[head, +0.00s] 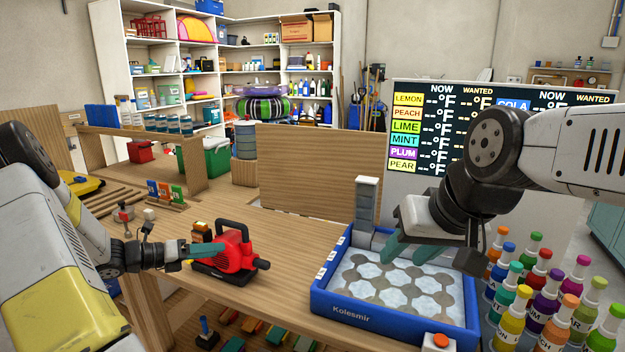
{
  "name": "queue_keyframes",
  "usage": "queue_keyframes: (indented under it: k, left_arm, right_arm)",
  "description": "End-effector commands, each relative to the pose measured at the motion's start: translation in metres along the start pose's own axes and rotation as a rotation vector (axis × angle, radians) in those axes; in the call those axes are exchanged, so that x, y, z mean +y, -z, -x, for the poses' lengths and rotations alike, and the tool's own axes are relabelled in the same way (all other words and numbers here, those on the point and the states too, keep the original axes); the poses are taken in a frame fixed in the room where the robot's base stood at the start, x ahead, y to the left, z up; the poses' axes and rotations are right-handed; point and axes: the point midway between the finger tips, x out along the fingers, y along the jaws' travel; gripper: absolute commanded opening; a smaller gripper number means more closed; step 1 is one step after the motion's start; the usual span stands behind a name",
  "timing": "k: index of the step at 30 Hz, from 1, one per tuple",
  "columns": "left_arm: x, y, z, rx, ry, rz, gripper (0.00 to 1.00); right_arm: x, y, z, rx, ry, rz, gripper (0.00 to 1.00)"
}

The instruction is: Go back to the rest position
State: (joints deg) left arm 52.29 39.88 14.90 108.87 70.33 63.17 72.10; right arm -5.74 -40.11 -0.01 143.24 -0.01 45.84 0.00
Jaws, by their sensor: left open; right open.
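My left gripper (183,252) reaches in from the left over the wooden workbench (290,235). It is open, with its green fingers beside or in front of a red and black machine (232,255); I cannot tell whether they touch it. My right gripper (408,246) comes in from the right and is open, with green fingers above the blue ice maker (345,308) marked Kolesmir. The ice maker's top shows pale hexagonal cells. A grey post (366,205) stands at its back left corner. No held object is visible in either gripper.
Several coloured bottles (513,318) stand right of the ice maker. A black flavour board (440,130) stands behind it. An orange button (440,340) is at the front. Small coloured packets (165,192) stand on the left. The bench middle behind the red machine is clear.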

Motion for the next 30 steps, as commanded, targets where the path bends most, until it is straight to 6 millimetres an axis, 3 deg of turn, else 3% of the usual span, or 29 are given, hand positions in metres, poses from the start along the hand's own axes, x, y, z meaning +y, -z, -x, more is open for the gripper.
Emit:
queue_keyframes:
  k: [1,6,11,15,24,30]
  left_arm:
    - [-0.033,-0.003,-0.009,0.091,0.014,-0.147,0.47]
    - [-0.122,0.009,-0.021,0.363,0.083,-0.646,0.47]
    - [-0.193,0.026,-0.012,0.579,0.175,-1.125,0.47]
    - [-0.243,0.040,0.007,0.739,0.269,-1.547,0.47]
    - [-0.317,0.065,0.063,1.003,0.475,-2.420,0.47]
    - [-0.336,0.072,0.090,1.107,0.561,-2.810,0.47]
  right_arm:
    - [0.000,0.000,0.000,0.000,0.000,0.000,0.42]
    - [0.000,0.000,0.000,0.000,0.000,0.000,0.42]
    - [0.000,0.000,0.000,0.000,0.000,0.000,0.42]
    - [0.000,0.000,0.000,0.000,0.000,0.000,0.42]
    - [0.000,0.000,0.000,0.000,0.000,0.000,0.42]
    - [0.000,0.000,0.000,0.000,0.000,0.000,0.42]
